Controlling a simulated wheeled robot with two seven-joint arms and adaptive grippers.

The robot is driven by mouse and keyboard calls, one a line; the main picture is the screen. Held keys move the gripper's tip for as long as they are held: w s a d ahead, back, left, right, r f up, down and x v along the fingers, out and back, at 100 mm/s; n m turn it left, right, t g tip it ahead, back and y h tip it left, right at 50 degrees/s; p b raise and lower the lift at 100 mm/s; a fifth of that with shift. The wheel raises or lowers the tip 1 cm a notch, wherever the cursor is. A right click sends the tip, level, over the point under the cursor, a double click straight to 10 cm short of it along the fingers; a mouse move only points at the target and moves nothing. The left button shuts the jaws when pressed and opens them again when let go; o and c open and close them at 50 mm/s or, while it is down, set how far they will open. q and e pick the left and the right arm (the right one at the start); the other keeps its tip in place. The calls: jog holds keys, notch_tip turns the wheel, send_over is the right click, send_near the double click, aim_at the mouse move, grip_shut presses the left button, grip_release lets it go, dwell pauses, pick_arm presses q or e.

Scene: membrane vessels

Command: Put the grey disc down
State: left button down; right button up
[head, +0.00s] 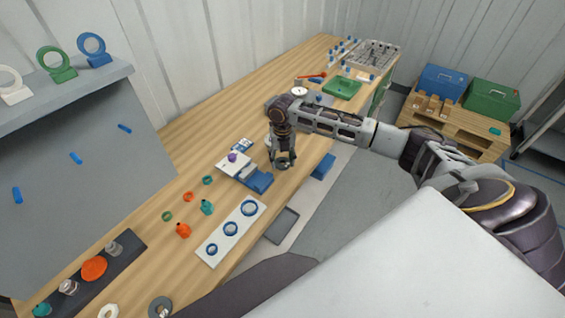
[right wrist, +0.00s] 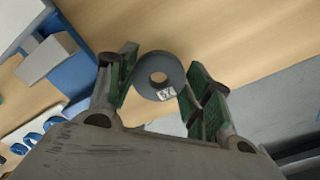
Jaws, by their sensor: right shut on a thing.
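The grey disc (right wrist: 174,72), a ring with a round hole and a small white number label, is between the green-padded fingers of my right gripper (right wrist: 162,84) in the right wrist view. The gripper is shut on it. In the head view my right gripper (head: 283,160) points down near the table's front edge, just right of the blue and white device. The disc shows there only as a small dark shape at the fingertips. I cannot tell whether it touches the wood. My left gripper is not in view.
The blue and white device (head: 258,182) stands close to the left of the gripper. A white board with blue rings (head: 212,250) lies nearer. Orange and teal parts (head: 183,231) stand left of it. Another grey ring (head: 160,300) lies at the bottom. Bare wood lies beyond the gripper.

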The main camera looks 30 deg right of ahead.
jog(key=shift+f, duration=1.1)
jog(key=shift+f, duration=0.1)
jog(key=o, duration=1)
notch_tip(320, 180, up, 12)
jog(key=shift+b, duration=0.45)
